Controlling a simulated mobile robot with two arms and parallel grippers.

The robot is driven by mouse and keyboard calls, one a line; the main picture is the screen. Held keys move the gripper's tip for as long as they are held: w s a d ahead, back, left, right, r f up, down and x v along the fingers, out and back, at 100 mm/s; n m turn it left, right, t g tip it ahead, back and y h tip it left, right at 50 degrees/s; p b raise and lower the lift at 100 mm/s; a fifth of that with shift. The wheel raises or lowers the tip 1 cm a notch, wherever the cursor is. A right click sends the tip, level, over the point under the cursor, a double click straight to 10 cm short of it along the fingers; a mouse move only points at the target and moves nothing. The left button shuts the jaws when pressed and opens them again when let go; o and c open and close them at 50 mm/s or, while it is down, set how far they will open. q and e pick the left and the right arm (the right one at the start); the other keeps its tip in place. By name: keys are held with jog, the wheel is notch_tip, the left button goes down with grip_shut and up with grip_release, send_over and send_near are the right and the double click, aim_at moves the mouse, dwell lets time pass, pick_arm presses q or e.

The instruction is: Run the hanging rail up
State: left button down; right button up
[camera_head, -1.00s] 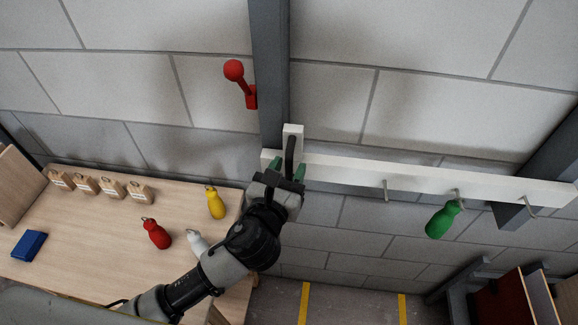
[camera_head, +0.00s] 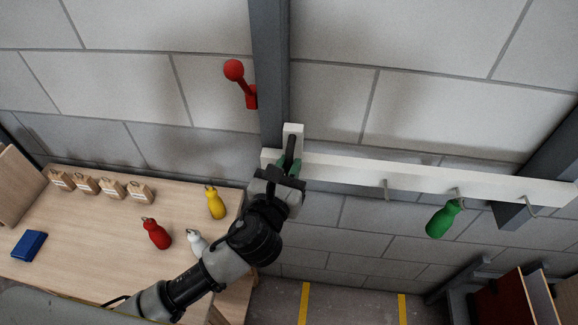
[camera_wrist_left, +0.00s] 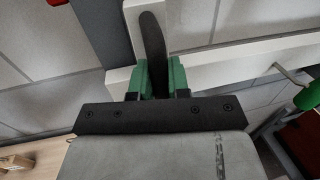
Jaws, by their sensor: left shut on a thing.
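The white hanging rail (camera_head: 340,171) runs across between two grey uprights, sloping down to the right in the head view. It also shows in the left wrist view (camera_wrist_left: 240,62). A dark handle (camera_head: 291,148) stands on the rail's left end block. My left gripper (camera_head: 290,165) is shut on this handle; its green fingers close on both sides of it in the left wrist view (camera_wrist_left: 158,78). A green bottle-shaped weight (camera_head: 441,219) hangs from one of the rail's hooks. Another hook (camera_head: 386,190) is empty. My right gripper is out of view.
A red lever (camera_head: 240,82) is on the left upright (camera_head: 270,60) above the rail. Shelving stands lower right.

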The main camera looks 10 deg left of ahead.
pick_arm(q)
notch_tip(320, 180, up, 28)
dwell(0.4)
jog(key=c, duration=1.1)
grip_release()
jog(key=shift+f, duration=0.1)
notch_tip(320, 180, up, 10)
